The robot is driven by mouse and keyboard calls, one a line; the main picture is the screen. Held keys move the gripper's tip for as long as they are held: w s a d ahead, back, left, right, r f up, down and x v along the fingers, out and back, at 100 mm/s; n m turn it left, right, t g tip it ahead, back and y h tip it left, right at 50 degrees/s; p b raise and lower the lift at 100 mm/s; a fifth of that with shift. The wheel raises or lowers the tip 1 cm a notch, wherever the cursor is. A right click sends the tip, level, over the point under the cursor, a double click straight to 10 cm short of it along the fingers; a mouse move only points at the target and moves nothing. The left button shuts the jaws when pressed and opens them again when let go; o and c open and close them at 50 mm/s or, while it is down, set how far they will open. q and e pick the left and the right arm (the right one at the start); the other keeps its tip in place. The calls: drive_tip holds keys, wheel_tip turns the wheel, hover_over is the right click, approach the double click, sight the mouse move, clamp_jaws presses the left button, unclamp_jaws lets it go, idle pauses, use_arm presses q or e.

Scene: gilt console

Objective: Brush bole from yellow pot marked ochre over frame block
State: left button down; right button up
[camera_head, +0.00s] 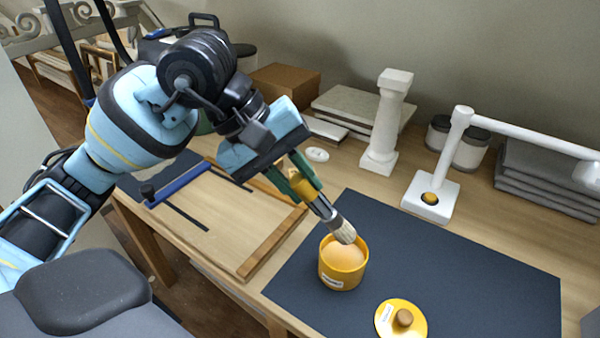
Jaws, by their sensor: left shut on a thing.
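My left gripper (303,181) is shut on a brush (343,231) and holds it tilted, bristles down and to the right. The pale bristles overlap the back rim of the open yellow pot (342,274); I cannot tell if they touch it. The pot stands upright on the dark mat (450,270) and holds a pale orange filling. A small white label is on its front, too small to read. Its yellow lid (384,321) with a wooden knob lies on the mat in front. I cannot make out a frame block for certain. My right gripper is out of view.
A white column (385,130) and a white lamp-like stand (431,196) rise behind the mat. Grey stacked slabs (548,176) and dark-lidded jars (470,150) stand at the back right. A wooden tray with a blue bar (190,186) lies left. The mat's right part is clear.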

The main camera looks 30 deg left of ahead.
use_arm(q)
wheel_tip(320, 180, down, 4)
drive_tip(key=shift+r+b, duration=0.1)
drive_tip(key=shift+b, duration=0.95)
drive_tip(key=shift+f, duration=0.25)
drive_tip(key=shift+f+b, duration=0.25)
drive_tip(key=shift+b, duration=0.1)
drive_tip(key=shift+f, duration=0.2)
idle(0.4)
